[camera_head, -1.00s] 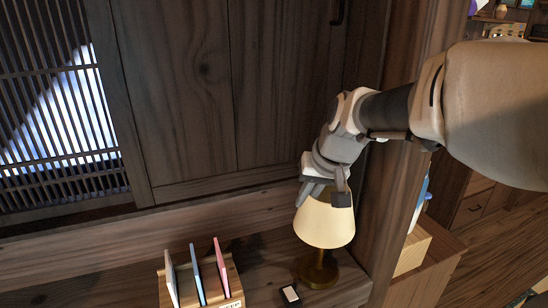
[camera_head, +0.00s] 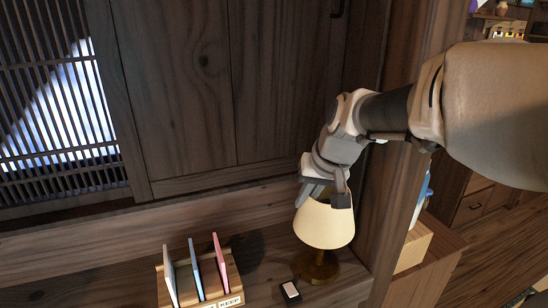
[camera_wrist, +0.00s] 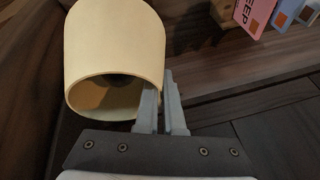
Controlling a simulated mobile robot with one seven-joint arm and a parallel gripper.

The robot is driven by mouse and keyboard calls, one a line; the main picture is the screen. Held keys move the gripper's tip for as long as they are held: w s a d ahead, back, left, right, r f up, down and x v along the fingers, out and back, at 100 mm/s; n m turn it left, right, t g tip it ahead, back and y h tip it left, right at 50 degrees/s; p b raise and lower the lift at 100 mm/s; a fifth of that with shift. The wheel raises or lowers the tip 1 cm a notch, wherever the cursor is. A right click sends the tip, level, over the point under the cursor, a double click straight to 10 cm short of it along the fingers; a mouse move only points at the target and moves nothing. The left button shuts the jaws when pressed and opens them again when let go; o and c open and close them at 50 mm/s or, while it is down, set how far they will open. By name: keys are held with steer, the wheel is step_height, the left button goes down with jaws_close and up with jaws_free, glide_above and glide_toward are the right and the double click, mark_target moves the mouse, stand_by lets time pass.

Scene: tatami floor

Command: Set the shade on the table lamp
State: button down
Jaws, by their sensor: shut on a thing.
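The cream lamp shade (camera_head: 325,222) sits over the brass lamp base (camera_head: 318,268) on the wooden shelf, at the lower right of the head view. My gripper (camera_head: 327,194) is above it, shut on the shade's upper rim. In the wrist view the shade (camera_wrist: 115,45) is at the left, its open end facing the camera, with a dark part inside. The gripper's fingers (camera_wrist: 162,105) close on its wall there. The shade hides the top of the base, so I cannot tell whether it rests on it.
A wooden holder (camera_head: 232,285) with several coloured cards stands left of the lamp. A small black-and-white box (camera_head: 290,292) lies between them. A wooden post (camera_head: 398,215) rises close on the lamp's right. Dark panelled doors (camera_head: 180,90) stand behind.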

steer(key=shift+f+b, duration=1.1)
steer(key=shift+f, duration=0.15)
stand_by(0.4)
steer(key=c, duration=1)
jaws_free()
steer(key=shift+o, duration=0.2)
steer(key=o, duration=0.3)
steer(key=shift+o, duration=0.2)
steer(key=shift+d, duration=0.1)
